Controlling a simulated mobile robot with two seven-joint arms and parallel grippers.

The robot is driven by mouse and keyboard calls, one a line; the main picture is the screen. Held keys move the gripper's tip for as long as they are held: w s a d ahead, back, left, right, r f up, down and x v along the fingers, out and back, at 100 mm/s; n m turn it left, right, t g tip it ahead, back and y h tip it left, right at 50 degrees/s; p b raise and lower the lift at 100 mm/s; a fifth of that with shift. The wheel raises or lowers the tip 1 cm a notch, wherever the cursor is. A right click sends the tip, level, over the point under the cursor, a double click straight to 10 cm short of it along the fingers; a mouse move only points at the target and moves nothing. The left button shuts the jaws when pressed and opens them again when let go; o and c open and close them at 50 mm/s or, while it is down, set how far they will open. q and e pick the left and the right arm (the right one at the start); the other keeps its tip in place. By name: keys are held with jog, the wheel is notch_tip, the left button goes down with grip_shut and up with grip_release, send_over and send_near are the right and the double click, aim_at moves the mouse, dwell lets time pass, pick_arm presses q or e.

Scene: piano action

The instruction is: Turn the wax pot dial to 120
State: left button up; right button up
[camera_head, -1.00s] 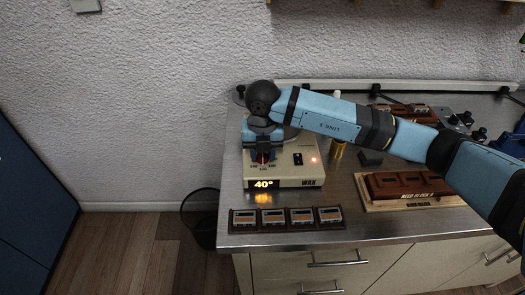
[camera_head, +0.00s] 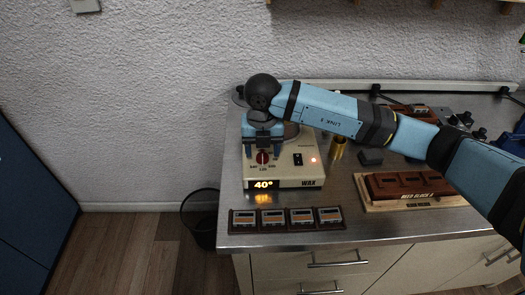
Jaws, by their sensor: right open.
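The wax pot (camera_head: 312,174) is a cream box marked WAX near the left end of the counter. Its display (camera_head: 264,185) reads 40° in lit digits, and a red light glows on its sloped face. The red dial (camera_head: 262,158) sits at the left of that face, with small numbers around it. My right gripper (camera_head: 263,150) is open, pointing down just above and behind the dial, with one finger to each side. It seems clear of the dial, and nothing is held. My left gripper is out of view.
A dark rack (camera_head: 287,218) with several small blocks lies along the counter's front edge. A brass cylinder (camera_head: 339,150) and a dark block (camera_head: 371,157) stand right of the pot. A reddish-brown block on a wooden board (camera_head: 383,205) lies further right, under my arm.

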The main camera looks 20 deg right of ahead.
aim_at(262, 154)
notch_tip(262, 154, up, 12)
jog(key=shift+r, duration=0.15)
dwell(0.5)
